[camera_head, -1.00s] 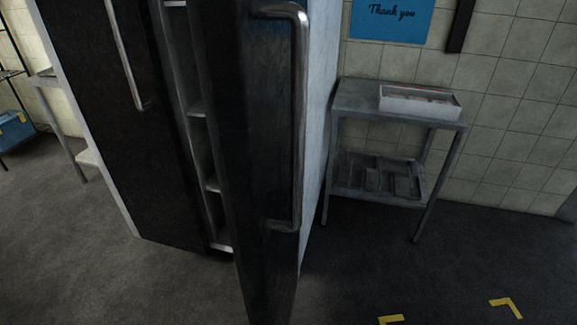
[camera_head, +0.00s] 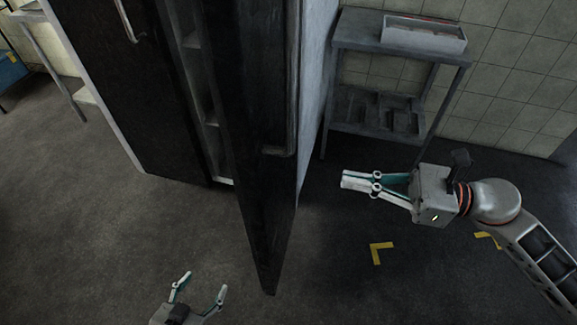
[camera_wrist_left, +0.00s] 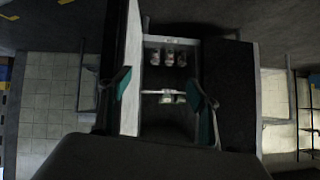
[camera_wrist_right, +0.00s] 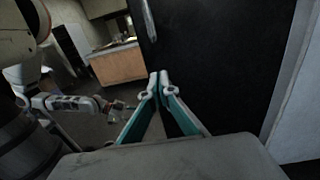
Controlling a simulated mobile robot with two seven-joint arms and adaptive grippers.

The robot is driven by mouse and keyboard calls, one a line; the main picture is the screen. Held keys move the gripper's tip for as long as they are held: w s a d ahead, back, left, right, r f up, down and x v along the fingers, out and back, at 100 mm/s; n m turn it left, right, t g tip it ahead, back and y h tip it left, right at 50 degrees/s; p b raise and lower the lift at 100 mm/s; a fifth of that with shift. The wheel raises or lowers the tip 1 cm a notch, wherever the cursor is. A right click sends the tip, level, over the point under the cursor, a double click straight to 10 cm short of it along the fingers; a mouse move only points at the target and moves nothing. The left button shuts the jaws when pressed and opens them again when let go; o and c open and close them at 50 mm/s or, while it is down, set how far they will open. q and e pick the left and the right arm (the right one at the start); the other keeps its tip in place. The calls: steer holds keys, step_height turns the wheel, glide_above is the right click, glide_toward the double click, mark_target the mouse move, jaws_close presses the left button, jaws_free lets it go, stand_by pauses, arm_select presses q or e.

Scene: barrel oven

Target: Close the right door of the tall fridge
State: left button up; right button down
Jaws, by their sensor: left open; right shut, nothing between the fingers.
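The tall fridge's right door (camera_head: 262,170) stands open, its dark outer face and bar handle (camera_head: 292,80) turned toward the right. The left door (camera_head: 120,100) looks closed. Fridge shelves (camera_head: 205,105) show in the gap, and the left wrist view shows small items on a shelf (camera_wrist_left: 168,57). My right gripper (camera_head: 343,182) is shut and empty, to the right of the open door and apart from it. In the right wrist view the door (camera_wrist_right: 225,65) and its handle (camera_wrist_right: 150,22) lie beyond the shut fingers (camera_wrist_right: 160,76). My left gripper (camera_head: 203,281) is open and empty, low in front of the fridge.
A metal side table (camera_head: 345,45) with a white tray (camera_head: 424,36) stands right of the fridge against the tiled wall. Yellow floor marks (camera_head: 378,252) lie below my right gripper. The floor in front of the left door is clear.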

mark_target(266, 165)
steer(key=p+x, duration=0.3)
steer(key=x, duration=1)
steer(key=shift+a, duration=0.25)
steer(key=shift+a+p, duration=0.25)
steer(key=shift+p, duration=0.05)
arm_select(q)
steer(key=shift+s+d+r, duration=0.1)
steer(key=shift+d+r, duration=0.05)
steer(key=shift+r, duration=0.5)
steer(key=shift+s+d+r, duration=0.1)
steer(key=shift+d+r, duration=0.05)
steer(key=shift+r, duration=0.45)
steer(key=shift+w+r, duration=0.15)
steer(key=shift+r, duration=0.05)
